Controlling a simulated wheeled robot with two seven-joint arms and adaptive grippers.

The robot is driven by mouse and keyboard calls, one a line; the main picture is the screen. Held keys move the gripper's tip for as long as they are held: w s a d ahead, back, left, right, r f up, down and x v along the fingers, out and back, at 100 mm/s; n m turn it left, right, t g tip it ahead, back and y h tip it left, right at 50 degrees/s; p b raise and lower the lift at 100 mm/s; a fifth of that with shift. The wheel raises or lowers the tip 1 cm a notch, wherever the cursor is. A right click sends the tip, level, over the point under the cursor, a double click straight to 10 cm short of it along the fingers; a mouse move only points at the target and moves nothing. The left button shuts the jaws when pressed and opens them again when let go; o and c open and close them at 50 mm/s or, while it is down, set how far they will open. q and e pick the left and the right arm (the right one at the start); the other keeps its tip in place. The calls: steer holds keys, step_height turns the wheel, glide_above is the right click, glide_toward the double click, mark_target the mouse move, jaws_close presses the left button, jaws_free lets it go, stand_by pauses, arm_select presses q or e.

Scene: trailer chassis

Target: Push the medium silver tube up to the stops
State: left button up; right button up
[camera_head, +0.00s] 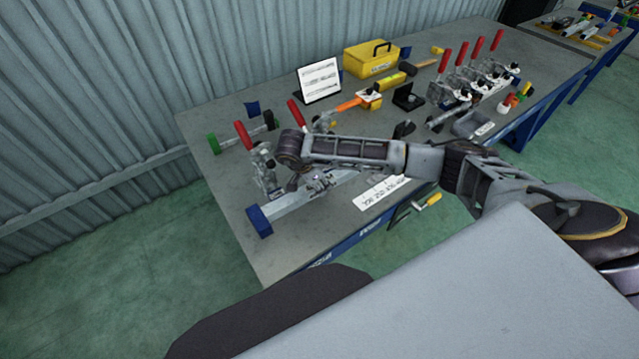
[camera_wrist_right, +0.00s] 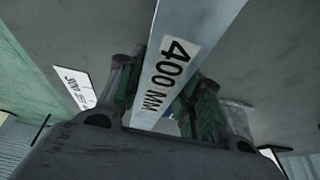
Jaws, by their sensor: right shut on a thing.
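The silver tube (camera_head: 290,203) is a long square bar lying near the table's left front corner, beside a toggle clamp with a red handle (camera_head: 244,135). A blue block (camera_head: 260,221) is at its near left end; I cannot tell whether they touch. In the right wrist view the tube (camera_wrist_right: 195,30) carries a "400 MM" label (camera_wrist_right: 172,62). My right gripper (camera_head: 316,182) reaches down over the tube from the right. Its greenish fingers, also in the right wrist view (camera_wrist_right: 160,88), are shut on the tube's two sides. My left gripper is not in view.
A second red-handled clamp (camera_head: 297,115) and a green-ended bar (camera_head: 214,143) stand behind. A yellow toolbox (camera_head: 370,59), a sign (camera_head: 319,80) and several red-handled clamps (camera_head: 471,57) are further back. A white label (camera_head: 381,192) lies at the front edge.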

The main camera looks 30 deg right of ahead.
jaws_close()
steer(key=shift+a, duration=0.15)
stand_by(0.9)
steer(key=shift+w+a+b, duration=0.15)
steer(key=shift+b, duration=0.3)
steer(key=o, duration=0.9)
jaws_free()
steer(key=shift+w+a, duration=0.1)
steer(key=shift+w, duration=0.05)
steer(key=shift+v, duration=5.95)
steer(key=shift+r, duration=0.1)
